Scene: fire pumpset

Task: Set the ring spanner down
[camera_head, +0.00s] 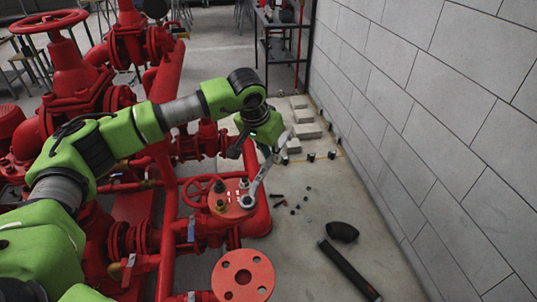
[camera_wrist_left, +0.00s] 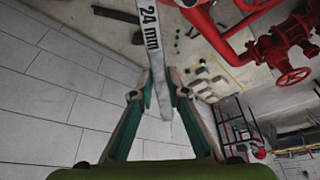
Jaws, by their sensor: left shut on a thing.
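The ring spanner (camera_head: 256,184) is a silver-grey bar, held slanting by my left gripper (camera_head: 276,146) above the red pump pipework. Its lower ring end is at the right side of a red flange (camera_head: 229,206) with dark studs; I cannot tell whether the ring is around a stud or only over it. In the left wrist view the spanner (camera_wrist_left: 149,38) carries a "24 mm" mark and runs between the two fingers of my left gripper (camera_wrist_left: 160,88), which are shut on it. My right gripper does not show.
A grey block wall (camera_head: 430,110) stands close on the right. On the floor lie a black elbow (camera_head: 342,232), a black pipe (camera_head: 348,270), small loose parts and several pale blocks (camera_head: 304,130). A loose-looking red flange face (camera_head: 243,278) is in front.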

